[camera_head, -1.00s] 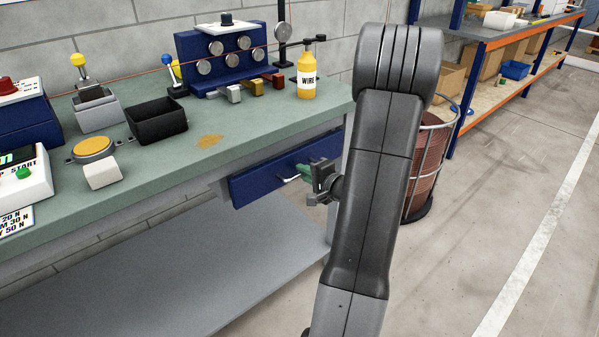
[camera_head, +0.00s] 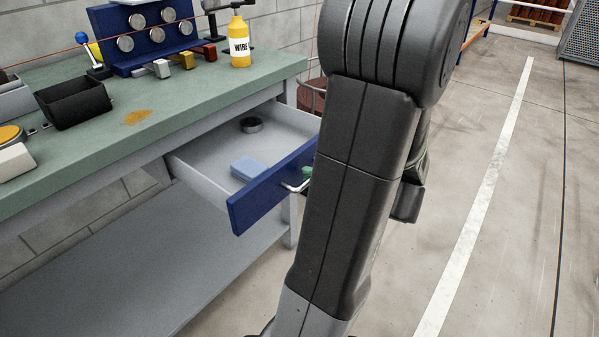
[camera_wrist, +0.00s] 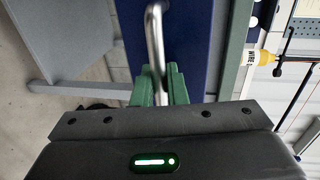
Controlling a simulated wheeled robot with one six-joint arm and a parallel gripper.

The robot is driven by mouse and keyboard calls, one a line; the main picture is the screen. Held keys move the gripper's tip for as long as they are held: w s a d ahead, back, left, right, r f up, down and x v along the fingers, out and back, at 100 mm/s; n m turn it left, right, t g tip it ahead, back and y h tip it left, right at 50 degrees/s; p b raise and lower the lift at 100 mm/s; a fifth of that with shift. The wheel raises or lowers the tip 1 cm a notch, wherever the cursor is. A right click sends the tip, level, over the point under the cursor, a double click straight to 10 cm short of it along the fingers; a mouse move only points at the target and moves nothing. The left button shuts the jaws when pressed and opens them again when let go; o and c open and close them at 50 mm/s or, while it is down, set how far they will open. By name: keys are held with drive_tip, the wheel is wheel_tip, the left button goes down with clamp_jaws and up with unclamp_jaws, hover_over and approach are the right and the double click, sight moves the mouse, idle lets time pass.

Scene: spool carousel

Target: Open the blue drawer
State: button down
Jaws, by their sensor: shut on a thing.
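The blue drawer (camera_head: 262,195) under the green-topped workbench stands pulled well out in the head view. Inside it lie a light blue block (camera_head: 249,168) and a dark round item (camera_head: 252,125). My gripper (camera_wrist: 160,82) is shut on the drawer's silver bar handle (camera_wrist: 154,35) in the wrist view, with a green finger on each side of the bar. The blue drawer front (camera_wrist: 188,35) shows behind the handle there. In the head view the handle (camera_head: 293,187) shows only in part, and my arm hides most of my gripper and the drawer's right end.
The bench top (camera_head: 190,100) holds a yellow wire bottle (camera_head: 240,42), a black bin (camera_head: 73,103) and a blue rack (camera_head: 145,33). A grey lower shelf (camera_head: 170,270) lies below the drawer. The floor to the right (camera_head: 480,180) is clear.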

drive_tip(key=shift+s+d, duration=0.3)
drive_tip(key=shift+d, duration=0.05)
drive_tip(key=c, duration=1.5)
unclamp_jaws()
drive_tip(key=shift+c, duration=0.2)
drive_tip(key=p+v, duration=0.2)
drive_tip(key=v, duration=1.1)
drive_tip(key=shift+s+d, duration=0.2)
drive_tip(key=shift+d, duration=0.15)
